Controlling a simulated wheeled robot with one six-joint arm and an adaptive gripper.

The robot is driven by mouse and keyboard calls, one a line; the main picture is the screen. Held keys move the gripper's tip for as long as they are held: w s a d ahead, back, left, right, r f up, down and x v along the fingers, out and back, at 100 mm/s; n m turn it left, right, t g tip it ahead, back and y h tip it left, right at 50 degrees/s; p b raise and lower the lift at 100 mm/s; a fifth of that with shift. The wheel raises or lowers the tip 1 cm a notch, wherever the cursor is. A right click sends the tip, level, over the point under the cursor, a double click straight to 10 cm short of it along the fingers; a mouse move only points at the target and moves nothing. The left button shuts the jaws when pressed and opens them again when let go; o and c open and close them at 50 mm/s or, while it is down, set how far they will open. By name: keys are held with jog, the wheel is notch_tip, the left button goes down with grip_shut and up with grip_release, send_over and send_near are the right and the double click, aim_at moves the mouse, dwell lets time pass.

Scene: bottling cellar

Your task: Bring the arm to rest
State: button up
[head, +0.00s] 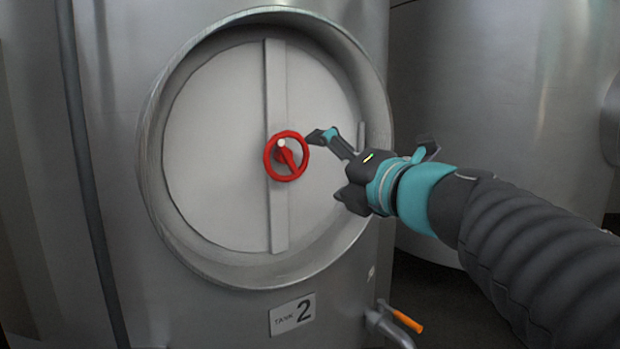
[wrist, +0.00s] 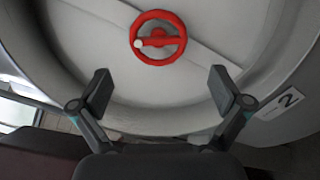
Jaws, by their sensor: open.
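My gripper (head: 332,162) is in front of the right part of a round tank door (head: 212,150), just right of its red handwheel (head: 276,137). In the wrist view my gripper (wrist: 167,92) has its two fingers wide apart with nothing between them. The red handwheel (wrist: 157,14) shows beyond the fingertips there, apart from them. The wheel has a pale knob on its rim and sits on a vertical bar (head: 278,220) across the door. My arm reaches in from the lower right of the head view.
The door sits in a deep metal rim (head: 160,205) on a steel tank labelled "TANK 2" (head: 292,314). A pipe with an orange-handled valve (head: 406,321) sticks out low on the right. Another steel tank (head: 480,90) stands behind my arm. A dark hose or pipe (head: 82,150) runs down the left.

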jog(key=w+d+f+m+t+h, duration=0.1)
jog(key=d+f+m+h, duration=0.2)
jog(key=d+m+h, duration=0.35)
jog(key=w+d+f+m+h, duration=0.1)
jog(key=d+f+m+h, duration=0.25)
jog(key=d+m, duration=0.5)
jog(key=s+d+f+m+g+h+p, duration=0.1)
jog(key=s+f+m+g+h, duration=0.15)
jog(key=f+m, duration=0.3)
jog(key=s+d+f+m+g+h, duration=0.1)
jog(key=s+f+m+g, duration=0.25)
jog(key=f+m, duration=0.2)
jog(key=s+a+f+m+g+y+p, duration=0.1)
jog(key=s+a+f+m+g+y, duration=0.1)
jog(key=s+f, duration=0.3)
jog(key=s+a+f+m+g+y+p, duration=0.2)
jog(key=s+a+f, duration=0.3)
jog(key=s, duration=0.4)
jog(key=shift+s+f+g, duration=0.15)
jog(key=shift+f+g, duration=0.35)
jog(key=shift+f, duration=0.15)
jog(key=shift+a+y, duration=0.1)
jog(key=shift+y, duration=0.15)
jog(key=shift+c, duration=0.3)
